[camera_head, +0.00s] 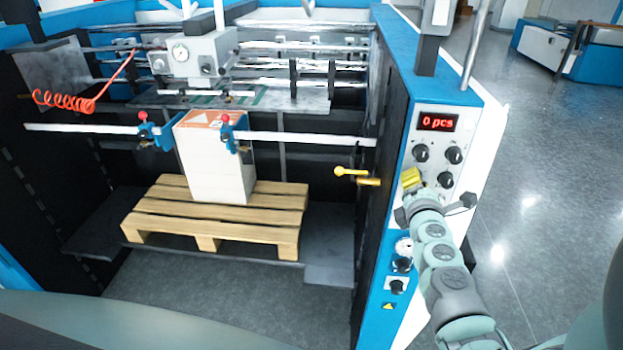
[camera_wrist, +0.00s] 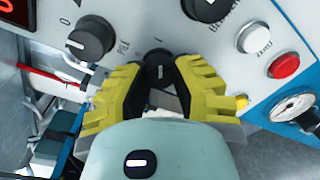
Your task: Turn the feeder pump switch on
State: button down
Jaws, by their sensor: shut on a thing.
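The control panel (camera_head: 437,138) is on the front of the blue column at the right and carries several black knobs. My gripper (camera_head: 411,178) reaches its lower left knob from below, with its yellow fingers covering that knob in the head view. In the wrist view, my gripper (camera_wrist: 158,78) is shut on a black rotary knob (camera_wrist: 158,60), with one finger on each side. A white mark shows on the knob's face, and a small mark is printed above it. Whether this is the feeder pump switch cannot be read; the label beside it is only partly legible.
Another black knob (camera_wrist: 91,38) is close to the left finger. A white button (camera_wrist: 254,38), a red button (camera_wrist: 284,66) and a gauge (camera_wrist: 292,108) lie to the right. A yellow-handled lever (camera_head: 352,172) sticks out left of the column. A pallet (camera_head: 215,218) bears a paper stack (camera_head: 215,165).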

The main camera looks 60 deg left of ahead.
dwell(0.4)
jog(key=c, duration=0.7)
grip_release()
jog(key=v, duration=1.2)
jog(key=shift+f, duration=0.1)
